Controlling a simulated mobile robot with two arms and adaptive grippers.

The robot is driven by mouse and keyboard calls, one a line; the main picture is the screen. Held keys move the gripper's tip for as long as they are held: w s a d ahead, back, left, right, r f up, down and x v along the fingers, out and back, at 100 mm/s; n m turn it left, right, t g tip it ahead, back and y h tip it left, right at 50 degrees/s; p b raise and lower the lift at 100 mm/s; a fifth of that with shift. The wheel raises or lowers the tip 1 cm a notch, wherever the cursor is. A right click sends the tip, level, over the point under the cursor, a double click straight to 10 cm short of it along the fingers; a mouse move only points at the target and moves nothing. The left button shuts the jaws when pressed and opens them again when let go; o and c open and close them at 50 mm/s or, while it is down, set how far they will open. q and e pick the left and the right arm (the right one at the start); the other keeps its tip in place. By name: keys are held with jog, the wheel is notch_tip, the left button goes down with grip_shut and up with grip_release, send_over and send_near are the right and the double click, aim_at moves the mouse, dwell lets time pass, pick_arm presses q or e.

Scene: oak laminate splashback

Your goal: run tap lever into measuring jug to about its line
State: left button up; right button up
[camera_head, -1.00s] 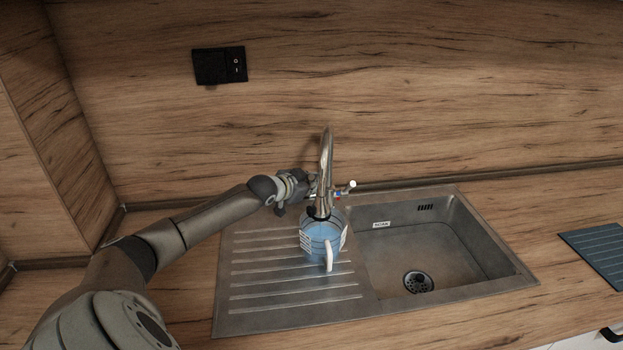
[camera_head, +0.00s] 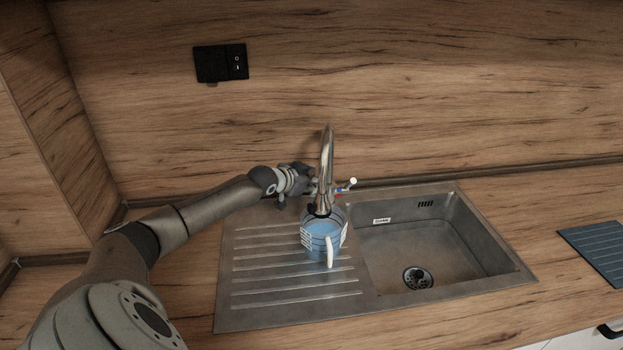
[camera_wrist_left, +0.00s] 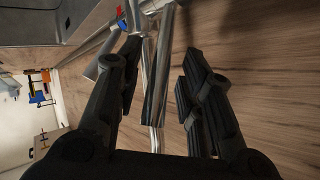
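The chrome tap (camera_head: 326,165) rises behind the sink and its spout ends over the measuring jug. Its lever (camera_head: 347,186) has a white tip and red and blue marks, pointing right. The clear measuring jug (camera_head: 335,243), with white labels and a white handle, stands upright on the drainer and holds blue-looking liquid. Its fill line and any stream are not clear. My left gripper (camera_head: 308,183) is beside the tap's left side. In the left wrist view its fingers (camera_wrist_left: 163,68) are apart, with chrome tap parts (camera_wrist_left: 153,85) showing between them. My right gripper is not in view.
The steel sink basin (camera_head: 460,262) is empty, right of the jug, with a small label on its rim. The ribbed drainer (camera_head: 262,290) is clear around the jug. A black socket plate (camera_head: 220,64) is on the wood splashback. A dark ribbed mat (camera_head: 597,252) lies at right.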

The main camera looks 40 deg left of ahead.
pick_arm(q)
jog(key=v, duration=1.2)
dwell(0.6)
dwell(0.6)
notch_tip(320, 180, down, 6)
jog(key=a+m+t+h+b, duration=0.1)
jog(key=a+t+h+b, duration=0.1)
jog(key=t+b, duration=0.5)
jog(key=shift+g, duration=0.7)
jog(key=shift+w+d+r+b, duration=0.15)
jog(key=shift+w+b, duration=0.9)
jog(key=shift+w, duration=0.7)
jog(key=shift+w+d+f+b, duration=0.15)
jog(key=shift+w+b, duration=0.95)
jog(key=shift+w, duration=0.65)
jog(key=shift+w+d+r+b, duration=0.1)
jog(key=shift+w+r+b, duration=0.1)
jog(key=shift+w+b, duration=1.2)
